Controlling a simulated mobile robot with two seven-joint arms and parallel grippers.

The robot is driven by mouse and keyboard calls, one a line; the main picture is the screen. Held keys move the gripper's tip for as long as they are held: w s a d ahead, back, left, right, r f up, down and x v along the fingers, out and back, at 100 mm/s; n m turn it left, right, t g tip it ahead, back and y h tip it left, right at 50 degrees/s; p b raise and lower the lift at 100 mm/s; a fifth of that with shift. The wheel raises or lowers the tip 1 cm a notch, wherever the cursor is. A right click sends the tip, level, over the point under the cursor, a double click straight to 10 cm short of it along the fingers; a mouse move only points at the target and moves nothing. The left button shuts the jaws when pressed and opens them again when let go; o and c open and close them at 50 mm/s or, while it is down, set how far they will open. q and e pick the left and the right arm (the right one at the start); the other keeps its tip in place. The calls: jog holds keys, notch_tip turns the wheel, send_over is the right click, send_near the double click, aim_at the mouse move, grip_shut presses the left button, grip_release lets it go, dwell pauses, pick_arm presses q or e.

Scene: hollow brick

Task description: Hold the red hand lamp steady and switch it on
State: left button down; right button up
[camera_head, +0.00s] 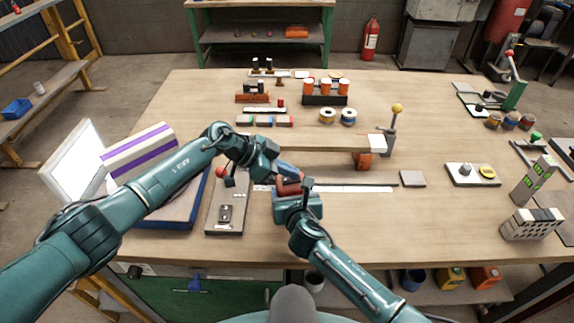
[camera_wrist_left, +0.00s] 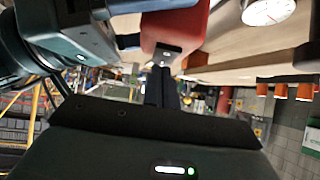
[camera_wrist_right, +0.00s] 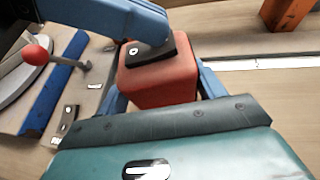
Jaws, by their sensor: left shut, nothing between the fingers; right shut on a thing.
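The red hand lamp (camera_head: 289,187) is above the table near its front edge, left of centre. My right gripper (camera_head: 296,197) is shut on it; in the right wrist view the blue fingers stand on both sides of the red body (camera_wrist_right: 160,86). My left gripper (camera_head: 291,172) is shut and empty. The left wrist view shows the tips (camera_wrist_left: 163,58) at the red body (camera_wrist_left: 175,25).
A grey plate with a red-knobbed lever (camera_head: 222,206) lies left of the grippers. A white and purple block (camera_head: 139,152) stands farther left. An orange block (camera_head: 362,160) and a yellow-knobbed lever (camera_head: 391,130) stand behind right.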

pick_arm(q)
jog(key=shift+d+f, duration=0.15)
jog(key=shift+f, duration=0.1)
jog(key=shift+d, duration=0.1)
dwell(0.3)
jog(key=shift+w+d+r, duration=0.15)
jog(key=shift+d+r, duration=0.05)
jog(key=shift+d, duration=0.45)
jog(key=shift+r, duration=0.1)
jog(key=shift+r, duration=0.35)
jog(key=r, duration=0.3)
jog(key=shift+w+d, duration=0.1)
jog(key=shift+d, duration=0.15)
jog(key=d+r+v, duration=0.1)
jog(key=r+v, duration=0.1)
jog(key=v, duration=0.7)
jog(key=shift+r, duration=0.2)
